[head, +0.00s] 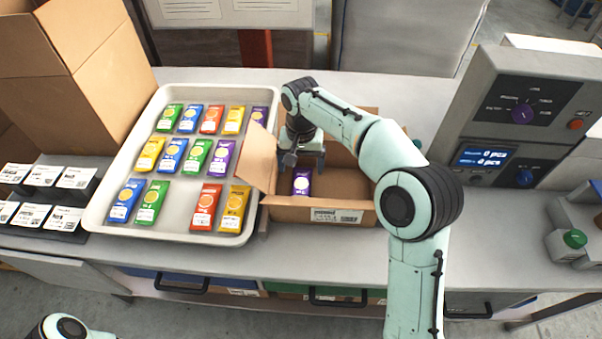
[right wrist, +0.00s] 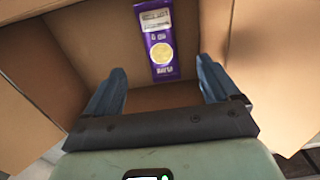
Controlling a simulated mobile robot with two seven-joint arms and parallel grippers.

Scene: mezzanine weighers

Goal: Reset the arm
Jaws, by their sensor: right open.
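My right gripper (head: 303,158) is over the left part of an open cardboard box (head: 345,214) on the bench. In the right wrist view the gripper (right wrist: 166,92) has its two blue fingers spread apart with nothing between them. A purple packet (head: 301,182) lies in the box at its left side. In the right wrist view the purple packet (right wrist: 157,42) lies on the box floor beyond the fingertips, apart from them. My left gripper is out of view; only a bit of my left arm shows at the bottom left of the head view.
A white tray (head: 112,226) of several coloured packets stands left of the box. Label stands (head: 38,215) are at the far left, below a tall carton (head: 85,80). A grey weigher unit (head: 505,112) stands right. The bench front (head: 330,254) is clear.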

